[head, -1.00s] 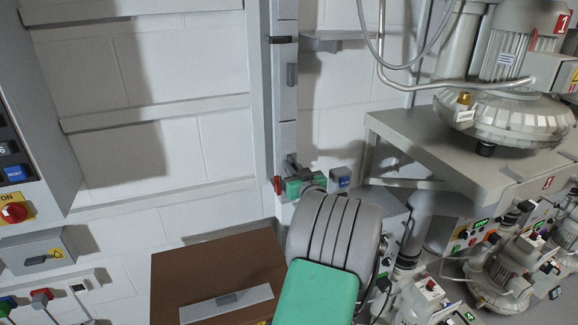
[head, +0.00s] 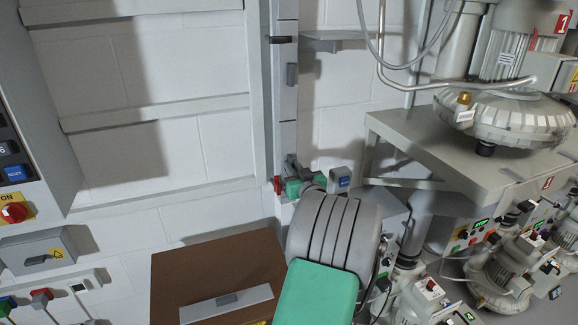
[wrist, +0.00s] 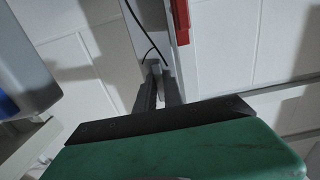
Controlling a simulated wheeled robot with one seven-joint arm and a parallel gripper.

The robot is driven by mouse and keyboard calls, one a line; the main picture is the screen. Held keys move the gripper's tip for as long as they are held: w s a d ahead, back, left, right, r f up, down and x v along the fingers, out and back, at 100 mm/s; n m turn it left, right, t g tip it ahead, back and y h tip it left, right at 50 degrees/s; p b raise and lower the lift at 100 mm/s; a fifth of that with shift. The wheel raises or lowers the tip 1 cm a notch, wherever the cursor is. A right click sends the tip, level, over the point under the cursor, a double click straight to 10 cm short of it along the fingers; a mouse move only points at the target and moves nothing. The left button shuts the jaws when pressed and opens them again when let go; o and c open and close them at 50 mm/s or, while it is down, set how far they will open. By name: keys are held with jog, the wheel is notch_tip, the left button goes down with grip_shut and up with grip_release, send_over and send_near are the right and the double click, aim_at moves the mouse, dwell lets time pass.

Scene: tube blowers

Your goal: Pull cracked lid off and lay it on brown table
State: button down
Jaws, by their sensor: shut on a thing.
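My gripper (wrist: 158,90) is shut on a small light grey handle (wrist: 155,69) in the wrist view, with a dark finger on each side. The handle is at the lower part of the tall grey wall duct (head: 287,95). In the head view my gripper (head: 292,168) is small and partly hidden there. The held lid's edges and any crack cannot be made out. The brown table (head: 190,267) stands below, at the bottom of the head view. A flat grey lid (head: 250,298) with a small handle lies on its front part.
A grey bench (head: 415,135) with a large blower (head: 505,115) stands at the right, with smaller machines below. A blue-buttoned box (head: 341,181) is right of the duct. In the wrist view a black cable (wrist: 133,14) runs near the duct. The table's back part is bare.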

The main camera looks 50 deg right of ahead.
jog(key=shift+s, duration=0.1)
jog(key=b+v, duration=0.3)
jog(key=v, duration=0.3)
dwell(0.8)
